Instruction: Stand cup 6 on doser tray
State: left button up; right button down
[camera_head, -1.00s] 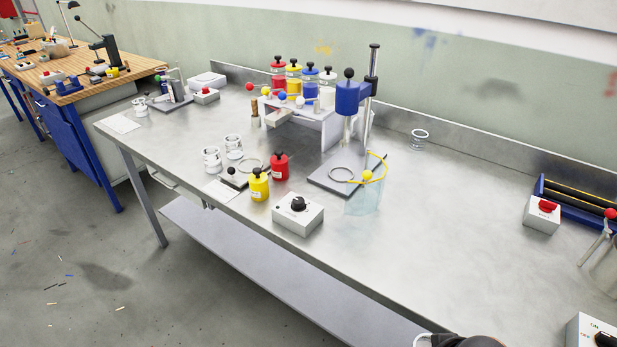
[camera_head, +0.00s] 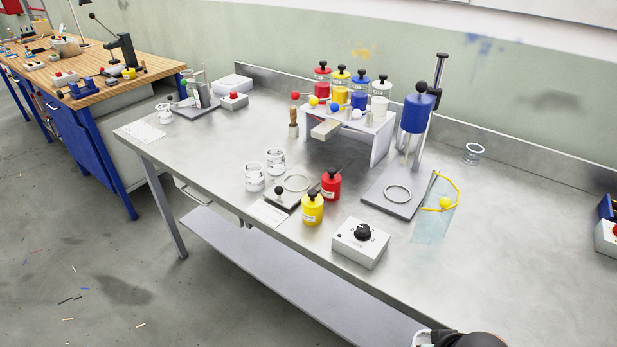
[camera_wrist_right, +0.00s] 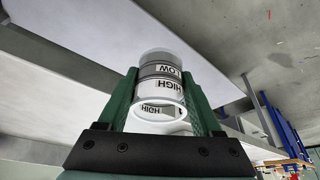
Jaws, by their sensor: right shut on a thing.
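The cup and right gripper do not show in the head view; my left gripper is not in view. On the bench, a white rack (camera_head: 379,143) carries red, yellow, blue and white dosers with coloured ball levers. A small pale tray (camera_head: 326,130) juts from its front, seemingly the doser tray, and looks empty.
Two cups (camera_head: 254,178) stand by a small ringed plate (camera_head: 283,201). Yellow (camera_head: 312,209) and red (camera_head: 331,186) bottles and a knob box (camera_head: 361,243) stand in front of the rack. A blue-headed column stand (camera_head: 418,113) with a hinged clear guard (camera_head: 432,222) is right.

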aim_at(296, 183)
jog(key=i+j, duration=0.15)
jog(key=j, duration=0.2)
jog(key=i+j, duration=0.2)
jog(key=j, duration=0.15)
jog(key=i+j, duration=0.15)
jog(key=j, duration=0.2)
jog(key=i+j, duration=0.2)
jog(key=j, duration=0.15)
